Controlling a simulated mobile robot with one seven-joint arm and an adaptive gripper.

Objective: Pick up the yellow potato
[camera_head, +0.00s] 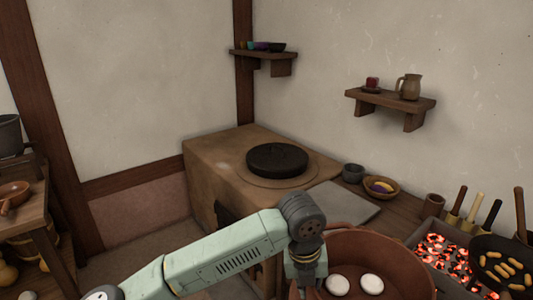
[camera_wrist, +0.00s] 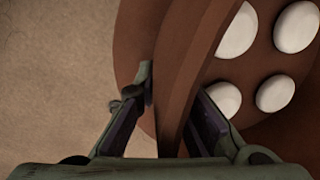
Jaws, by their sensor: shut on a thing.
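No single thing is clearly the yellow potato. A small wooden bowl (camera_head: 366,191) on the counter holds a purple thing and a yellow thing (camera_head: 386,187), too small to name. A black pan (camera_head: 488,244) at the right holds several yellow oblong pieces (camera_head: 495,270). My gripper (camera_wrist: 175,95) has one finger on each side of the brown wall of a large bowl (camera_wrist: 178,60), shut on it. In the head view my gripper is at the left side of this large bowl (camera_head: 400,250), its fingertips hidden. Several white round things (camera_wrist: 275,93) lie in the bowl.
Glowing coals (camera_head: 450,250) lie in a brazier right of the large bowl, with upright handles behind. A stove (camera_head: 215,165) with a black lid (camera_head: 277,160) stands behind my arm. A grey slab (camera_head: 340,205) lies bare on the counter. Wall shelves (camera_head: 395,101) hang above.

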